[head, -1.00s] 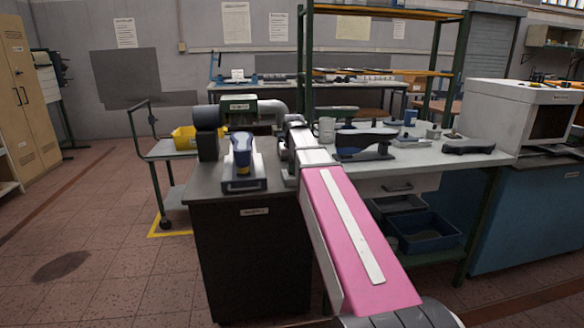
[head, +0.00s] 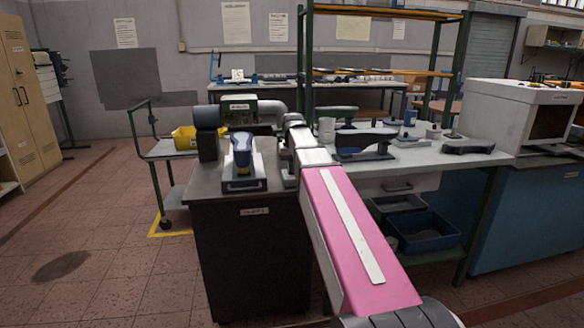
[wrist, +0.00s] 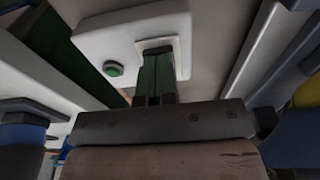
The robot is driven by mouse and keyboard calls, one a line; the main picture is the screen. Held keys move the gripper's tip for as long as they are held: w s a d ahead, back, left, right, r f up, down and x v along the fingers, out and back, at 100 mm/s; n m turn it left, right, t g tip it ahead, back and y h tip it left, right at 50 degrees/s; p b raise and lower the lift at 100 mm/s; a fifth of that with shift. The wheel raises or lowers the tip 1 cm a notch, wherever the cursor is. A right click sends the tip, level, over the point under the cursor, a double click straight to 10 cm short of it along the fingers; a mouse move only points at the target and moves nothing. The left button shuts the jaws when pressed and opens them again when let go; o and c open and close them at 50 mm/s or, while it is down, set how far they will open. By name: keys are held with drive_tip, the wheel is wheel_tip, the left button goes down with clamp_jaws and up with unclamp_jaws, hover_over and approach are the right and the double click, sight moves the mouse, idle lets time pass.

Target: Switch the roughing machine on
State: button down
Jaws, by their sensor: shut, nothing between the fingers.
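The likely roughing machine stands on a dark cabinet (head: 250,265) in the head view. In the wrist view a pale panel (wrist: 95,45) carries a round green button (wrist: 113,68) and a white square frame (wrist: 172,44) around a dark green part. My gripper (wrist: 155,88) is shut and empty, its fingers in line with that frame, right of the button. I cannot tell whether they touch it. In the head view my arm hides the fingertips.
A blue shoe form on a stand (head: 243,160) sits at the cabinet's front. To the right, a bench (head: 440,158) holds a mug, a dark last and other tools. A yellow bin (head: 184,138) rests on a cart to the left. The floor at left is open.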

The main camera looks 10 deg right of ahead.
drive_tip(key=shift+w+f, duration=0.2)
drive_tip(key=shift+w, duration=0.45)
drive_tip(key=shift+w+r, duration=0.1)
drive_tip(key=shift+r, duration=0.3)
drive_tip(key=s+r, duration=0.3)
drive_tip(key=r, duration=1)
drive_tip(key=shift+r, duration=0.3)
